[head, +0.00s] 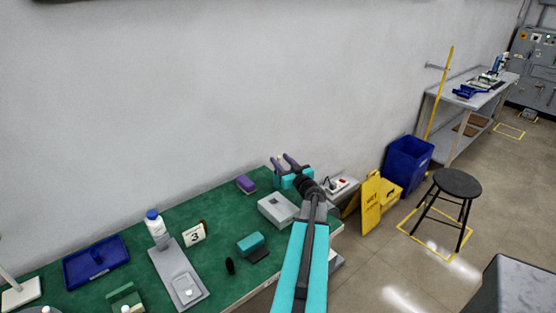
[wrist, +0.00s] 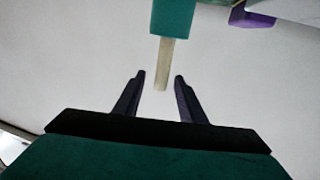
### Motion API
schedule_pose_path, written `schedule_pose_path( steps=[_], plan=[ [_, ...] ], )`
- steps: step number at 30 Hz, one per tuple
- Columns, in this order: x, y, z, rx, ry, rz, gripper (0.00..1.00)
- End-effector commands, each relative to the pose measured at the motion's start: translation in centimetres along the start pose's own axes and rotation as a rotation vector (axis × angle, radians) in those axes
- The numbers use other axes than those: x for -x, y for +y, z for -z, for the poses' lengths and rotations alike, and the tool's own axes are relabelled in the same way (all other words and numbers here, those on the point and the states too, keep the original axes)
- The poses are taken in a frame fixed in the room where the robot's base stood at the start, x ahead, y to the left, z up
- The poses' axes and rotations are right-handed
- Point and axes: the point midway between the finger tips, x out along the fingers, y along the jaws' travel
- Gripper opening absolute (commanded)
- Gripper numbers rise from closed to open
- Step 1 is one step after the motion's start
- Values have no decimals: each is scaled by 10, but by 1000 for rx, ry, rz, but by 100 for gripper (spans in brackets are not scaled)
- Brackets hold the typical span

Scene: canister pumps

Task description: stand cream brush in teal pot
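In the wrist view a pale cream stick, likely the cream brush's handle (wrist: 166,62), juts down from a teal block-shaped thing (wrist: 172,18) at the top edge. I cannot tell whether that teal part is the pot or part of the brush. My gripper (wrist: 159,76) is open, with the stick's end between its two dark fingers and gaps on both sides. In the head view my gripper (head: 285,158) is over the table's far right end, near the wall. The brush and the teal pot are not clear there.
The green table (head: 215,220) holds a purple block (head: 246,184), a pale grey box (head: 277,209), a teal-and-dark object (head: 250,243), a number 3 card (head: 194,234), a white bottle (head: 155,224) and a blue tray (head: 96,261). A stool (head: 457,184) stands right.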

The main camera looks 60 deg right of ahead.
Motion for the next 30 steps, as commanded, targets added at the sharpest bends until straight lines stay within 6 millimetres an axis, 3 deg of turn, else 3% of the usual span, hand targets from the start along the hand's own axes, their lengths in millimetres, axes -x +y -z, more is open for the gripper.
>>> schedule_pose_path(
  steps=[18, 30],
  plan=[
    [72, -1, 0, 0, 0, 1, 37],
    [86, 0, 0, 1, 0, 1, 37]
  ],
)
